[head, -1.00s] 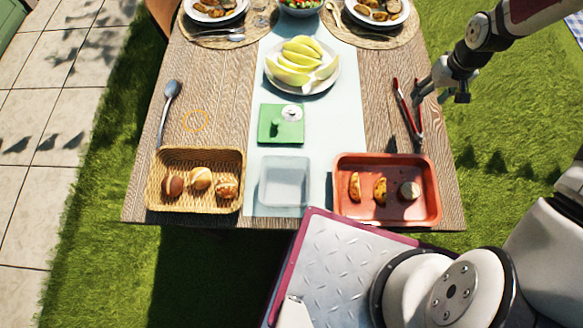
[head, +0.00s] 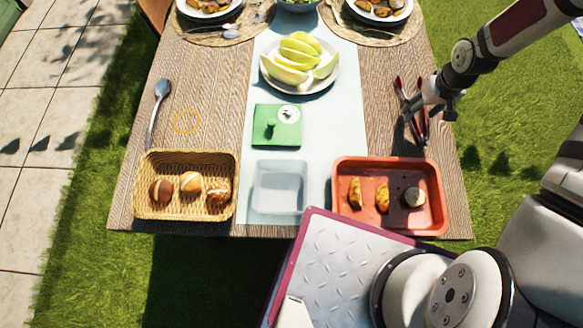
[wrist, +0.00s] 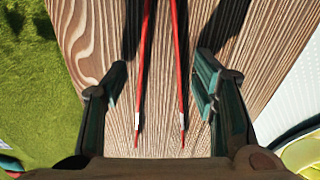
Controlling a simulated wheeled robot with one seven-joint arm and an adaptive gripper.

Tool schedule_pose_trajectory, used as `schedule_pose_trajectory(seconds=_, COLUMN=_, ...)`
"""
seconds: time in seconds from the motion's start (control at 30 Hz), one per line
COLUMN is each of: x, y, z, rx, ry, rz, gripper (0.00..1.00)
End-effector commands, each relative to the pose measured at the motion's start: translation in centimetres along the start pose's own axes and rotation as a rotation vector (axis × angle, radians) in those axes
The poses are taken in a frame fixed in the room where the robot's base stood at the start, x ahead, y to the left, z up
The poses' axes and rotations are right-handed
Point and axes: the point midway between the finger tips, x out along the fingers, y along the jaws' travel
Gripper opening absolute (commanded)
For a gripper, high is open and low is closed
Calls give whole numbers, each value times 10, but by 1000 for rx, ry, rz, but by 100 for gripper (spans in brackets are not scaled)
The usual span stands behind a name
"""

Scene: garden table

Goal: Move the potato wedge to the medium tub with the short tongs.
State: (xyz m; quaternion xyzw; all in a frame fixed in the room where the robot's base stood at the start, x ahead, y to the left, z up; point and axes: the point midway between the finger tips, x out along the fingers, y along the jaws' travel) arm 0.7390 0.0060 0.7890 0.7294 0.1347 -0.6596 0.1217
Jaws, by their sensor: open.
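The red tongs (head: 425,126) lie on the right side of the wooden table, partly hidden by my gripper (head: 423,103). In the wrist view, the two red arms of the tongs (wrist: 181,75) run between the fingers of my open gripper (wrist: 162,68), with a gap on either side. My gripper holds nothing. A potato wedge (head: 355,193) and a similar browned piece (head: 382,197) lie in the red tray (head: 436,220) at the near right. A clear, seemingly empty tub (head: 280,188) stands left of the tray; no other tub shows for comparing size.
A wicker basket (head: 150,205) with rolls stands at the near left. A green board-like object (head: 264,112), a plate of pale green wedges (head: 300,60) and a spoon (head: 156,105) lie farther back. Bare wood separates the spoon from the runner.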

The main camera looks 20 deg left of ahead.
Motion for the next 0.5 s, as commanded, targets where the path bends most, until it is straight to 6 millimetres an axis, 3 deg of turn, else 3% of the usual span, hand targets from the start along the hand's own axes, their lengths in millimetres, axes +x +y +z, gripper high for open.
schedule_pose_trajectory(seconds=0.47, x=8, y=0, z=1, rx=0, ry=-1, rz=0, gripper=53)
schedule_pose_trajectory(seconds=0.5, x=8, y=0, z=1, rx=0, ry=-1, rz=0, gripper=44)
